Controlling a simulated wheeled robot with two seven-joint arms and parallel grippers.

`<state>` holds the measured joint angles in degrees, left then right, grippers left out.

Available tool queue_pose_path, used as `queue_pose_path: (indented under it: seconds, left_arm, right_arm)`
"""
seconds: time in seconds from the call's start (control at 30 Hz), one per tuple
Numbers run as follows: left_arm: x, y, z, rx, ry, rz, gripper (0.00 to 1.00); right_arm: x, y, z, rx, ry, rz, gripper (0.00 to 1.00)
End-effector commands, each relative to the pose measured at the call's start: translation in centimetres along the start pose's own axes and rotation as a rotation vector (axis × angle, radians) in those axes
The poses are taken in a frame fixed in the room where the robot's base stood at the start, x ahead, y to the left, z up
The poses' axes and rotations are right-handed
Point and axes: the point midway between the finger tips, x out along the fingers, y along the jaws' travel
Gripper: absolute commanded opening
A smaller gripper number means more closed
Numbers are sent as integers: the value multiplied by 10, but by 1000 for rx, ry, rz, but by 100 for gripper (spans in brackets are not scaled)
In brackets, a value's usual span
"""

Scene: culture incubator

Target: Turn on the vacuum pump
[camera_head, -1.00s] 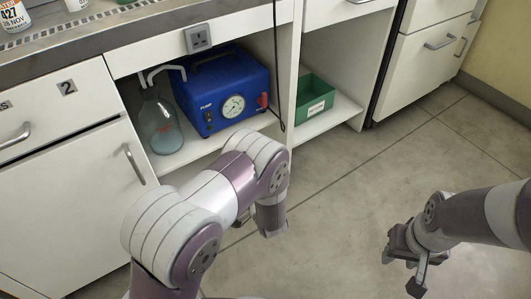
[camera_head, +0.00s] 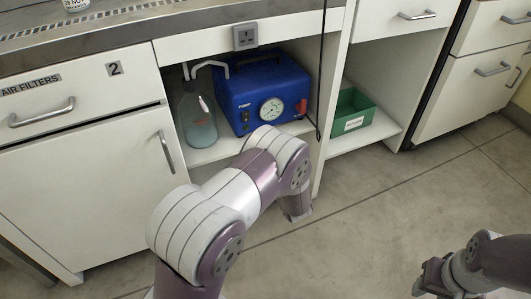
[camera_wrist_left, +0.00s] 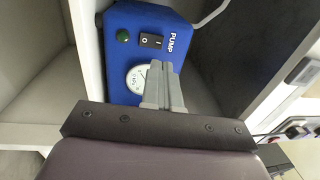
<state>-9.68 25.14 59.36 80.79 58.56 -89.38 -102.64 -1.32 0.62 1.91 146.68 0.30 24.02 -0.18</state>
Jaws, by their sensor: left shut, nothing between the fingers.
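The blue vacuum pump (camera_head: 262,88) sits on the shelf of an open cabinet bay, with a round gauge (camera_head: 271,108) on its front. In the left wrist view the pump face (camera_wrist_left: 185,60) shows a black rocker switch (camera_wrist_left: 152,41) marked O and I, beside a dark green round button or lamp (camera_wrist_left: 123,36). My left gripper (camera_wrist_left: 162,68) is shut and empty, its fingertips in front of the gauge, just below the switch in that picture. Contact cannot be told. In the head view my left fingers are hidden by my arm. My right gripper (camera_head: 424,282) hangs over the floor, far from the pump.
A glass flask (camera_head: 197,118) with a tube stands left of the pump. A green box (camera_head: 352,112) is in the neighbouring bay. A wall socket (camera_head: 245,36) is above the pump, and a black cable (camera_head: 321,70) hangs at its right. Open floor lies in front.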

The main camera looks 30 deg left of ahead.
Motion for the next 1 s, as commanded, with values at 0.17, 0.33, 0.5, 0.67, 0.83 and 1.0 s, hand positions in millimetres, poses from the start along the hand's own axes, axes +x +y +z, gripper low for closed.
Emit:
queue_pose_path:
  seconds: [0.17,0.33,0.5,0.67,0.83,1.0]
  left_arm:
    - [38,6,1,-3,-3,-1,0]
    - [67,5,1,-2,-1,-2,0]
    - [82,2,0,-2,1,-1,0]
    - [84,0,0,0,2,-1,0]
    - [84,0,0,0,2,0,0]
    - [89,-10,0,0,2,30,0]
  right_arm:
    - [26,0,3,0,0,0,43]
    - [44,0,5,0,0,0,43]
    - [51,0,6,0,0,0,43]
    - [51,0,6,0,0,0,43]
    - [51,0,6,0,0,0,43]
    - [28,0,3,0,0,0,43]
